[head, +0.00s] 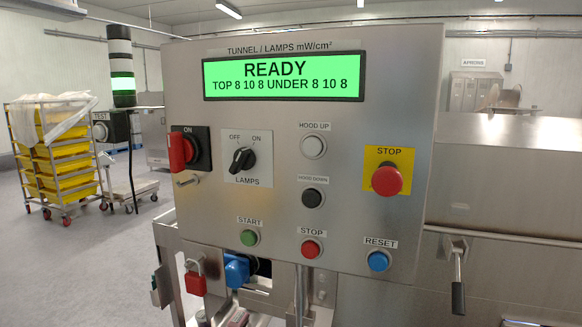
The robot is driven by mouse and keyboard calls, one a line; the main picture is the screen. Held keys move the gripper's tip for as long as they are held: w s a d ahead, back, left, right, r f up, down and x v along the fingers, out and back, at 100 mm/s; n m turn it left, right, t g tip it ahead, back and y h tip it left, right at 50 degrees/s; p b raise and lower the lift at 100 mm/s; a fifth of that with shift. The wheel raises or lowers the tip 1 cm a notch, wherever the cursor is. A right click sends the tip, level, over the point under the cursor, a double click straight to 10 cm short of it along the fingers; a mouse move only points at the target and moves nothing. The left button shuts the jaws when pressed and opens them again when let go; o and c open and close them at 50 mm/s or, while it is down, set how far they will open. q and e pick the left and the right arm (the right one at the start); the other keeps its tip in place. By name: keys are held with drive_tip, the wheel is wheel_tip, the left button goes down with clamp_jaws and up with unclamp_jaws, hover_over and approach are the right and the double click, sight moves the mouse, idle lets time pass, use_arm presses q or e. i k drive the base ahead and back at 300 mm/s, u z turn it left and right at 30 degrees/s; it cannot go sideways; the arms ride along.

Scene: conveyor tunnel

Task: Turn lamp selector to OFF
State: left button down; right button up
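The lamp selector (243,160) is a black rotary knob on a white plate labelled LAMPS, on the left part of the steel control panel (350,240). OFF is printed at its upper left and ON at its upper right. The knob's handle slants from lower left to upper right, toward the ON side. The green display (283,77) above reads READY, TOP 8 10 8 UNDER 8 10 8. Neither of my grippers is in view, and nothing touches or covers the knob.
A red rotary switch (183,150) marked ON sits close left of the selector. HOOD UP (313,146) and HOOD DOWN (312,197) buttons are to its right, START (249,238) is below, and the red STOP mushroom (387,180) is far right. The space before the panel is clear.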

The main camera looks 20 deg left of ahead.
sight(244, 158)
drive_tip(key=u, duration=2.4)
drive_tip(key=k, duration=0.4)
drive_tip(key=z, duration=1.8)
